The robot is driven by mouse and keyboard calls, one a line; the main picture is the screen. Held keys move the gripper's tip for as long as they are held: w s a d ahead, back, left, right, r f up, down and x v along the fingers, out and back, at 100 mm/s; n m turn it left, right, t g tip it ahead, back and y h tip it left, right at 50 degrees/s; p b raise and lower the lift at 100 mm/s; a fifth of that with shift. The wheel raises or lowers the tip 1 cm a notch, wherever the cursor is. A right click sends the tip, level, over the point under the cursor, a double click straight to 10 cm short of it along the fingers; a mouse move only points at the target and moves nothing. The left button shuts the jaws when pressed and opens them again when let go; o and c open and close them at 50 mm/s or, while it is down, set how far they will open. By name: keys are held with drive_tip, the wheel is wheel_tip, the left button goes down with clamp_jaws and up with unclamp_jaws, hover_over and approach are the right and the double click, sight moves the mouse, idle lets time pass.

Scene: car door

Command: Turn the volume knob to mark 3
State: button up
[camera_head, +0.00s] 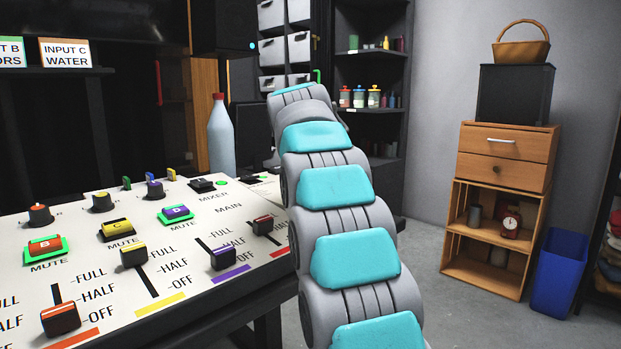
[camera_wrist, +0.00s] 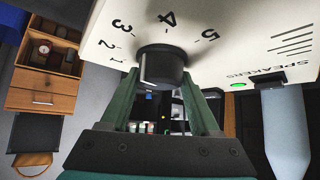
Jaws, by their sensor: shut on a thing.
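The volume knob (camera_wrist: 162,66) is a round black knob on a white panel (camera_wrist: 245,30), seen in the wrist view at the upper middle. Printed marks 1 to 5 curve around it, with 3 at its upper left and 4 above it. I cannot make out a pointer on the knob. My gripper (camera_wrist: 162,82) has its two dark green fingers on either side of the knob and is shut on it. In the head view my arm hides the knob and most of the gripper.
A SPEAKERS switch (camera_wrist: 267,79) with a green light sits near the knob. A bottle (camera_head: 221,137) stands behind the mixer panel (camera_head: 205,287), which carries several sliders and buttons. A wooden cabinet (camera_head: 505,158) and blue bin (camera_head: 559,272) stand at right, with open floor before them.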

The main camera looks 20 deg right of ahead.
drive_tip(key=shift+m+g+h, duration=0.4)
drive_tip(key=shift+m+h, duration=0.1)
drive_tip(key=shift+m, duration=0.3)
drive_tip(key=o, duration=1.4)
drive_tip(key=shift+c, duration=0.2)
drive_tip(key=v, duration=0.8)
drive_tip(key=shift+w+p, duration=0.1)
drive_tip(key=shift+p, duration=0.3)
drive_tip(key=shift+f, duration=0.1)
